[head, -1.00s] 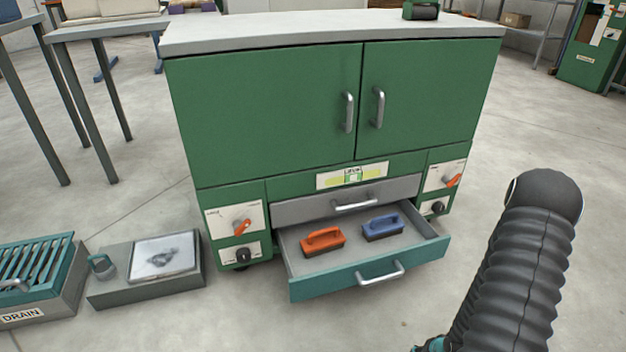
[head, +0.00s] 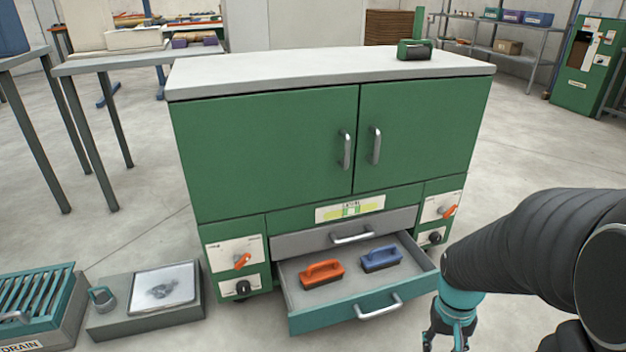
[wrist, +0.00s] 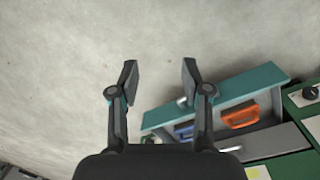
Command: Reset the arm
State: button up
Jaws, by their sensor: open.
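My gripper (head: 446,335) hangs at the bottom right of the head view, right of the open drawer and partly cut off by the picture edge. In the wrist view my gripper (wrist: 160,82) is open, with bare floor between its fingertips and nothing held. The open teal-fronted drawer (head: 345,312) holds an orange-handled brush (head: 322,273) and a blue-handled brush (head: 381,258). In the wrist view the drawer (wrist: 262,78) lies beyond the right finger, with the orange brush (wrist: 240,116) in it and the blue brush (wrist: 183,130) partly hidden behind the finger.
The green cabinet (head: 265,150) stands in the middle, its two doors shut. A grey drawer (head: 300,241) above the open one looks nearly closed. A grey tray block (head: 140,318) and a drain box (head: 62,318) sit on the floor at left.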

jog(key=s+a+r+n+t+p, duration=0.1)
jog(key=a+r, duration=0.4)
jog(key=r, duration=0.6)
jog(key=s+a+r+n+t+p, duration=0.1)
jog(key=s+a+r+t+p, duration=0.2)
jog(key=r, duration=0.8)
jog(key=shift+a+r+n+t+y, duration=0.2)
jog(key=shift+a+n+t+y, duration=0.1)
jog(key=shift+a+t, duration=0.75)
jog(key=shift+s+d, duration=0.1)
jog(key=shift+d, duration=0.05)
dwell(1.8)
